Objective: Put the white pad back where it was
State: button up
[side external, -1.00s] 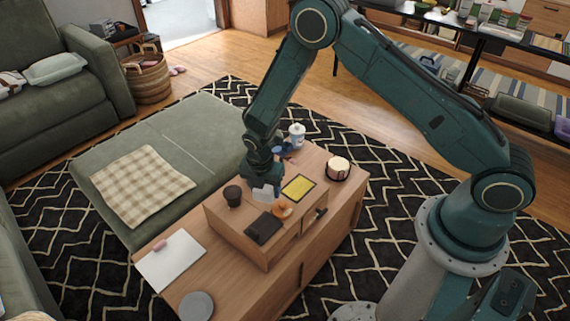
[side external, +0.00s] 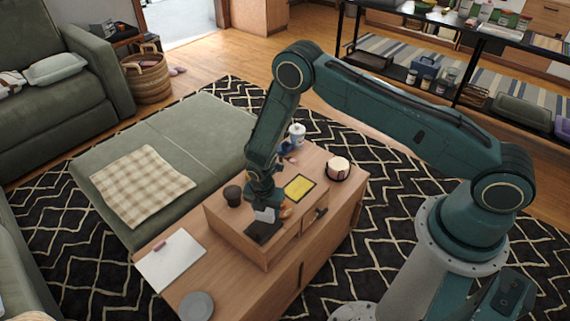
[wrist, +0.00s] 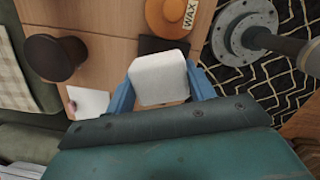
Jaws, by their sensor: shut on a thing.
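My gripper (side external: 265,204) is shut on the white pad (side external: 265,215), a small rounded square block. In the wrist view the white pad (wrist: 158,76) sits between the two blue fingers of my gripper (wrist: 161,86). The pad is over or just beside a flat dark item (side external: 263,233) on top of the wooden box. The dark item (wrist: 152,45) also shows partly behind the pad in the wrist view. I cannot tell whether the pad touches anything below it.
A white sheet (side external: 171,265) and a grey disc (side external: 196,305) lie on the table's left part.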

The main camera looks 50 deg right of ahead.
aim_at(267, 216)
jog(key=shift+f, duration=1.75)
jog(key=shift+f, duration=0.15)
jog(key=o, duration=0.9)
jog(key=shift+s+a+r, duration=0.1)
jog(key=shift+a+r, duration=0.1)
jog(key=shift+r, duration=1.85)
jog(key=shift+s+a+r, duration=0.1)
jog(key=shift+a+r, duration=0.15)
jog(key=shift+r, duration=1.75)
jog(key=shift+s+a+r, duration=0.1)
jog(key=shift+a+r, duration=0.1)
jog(key=shift+r, duration=1.85)
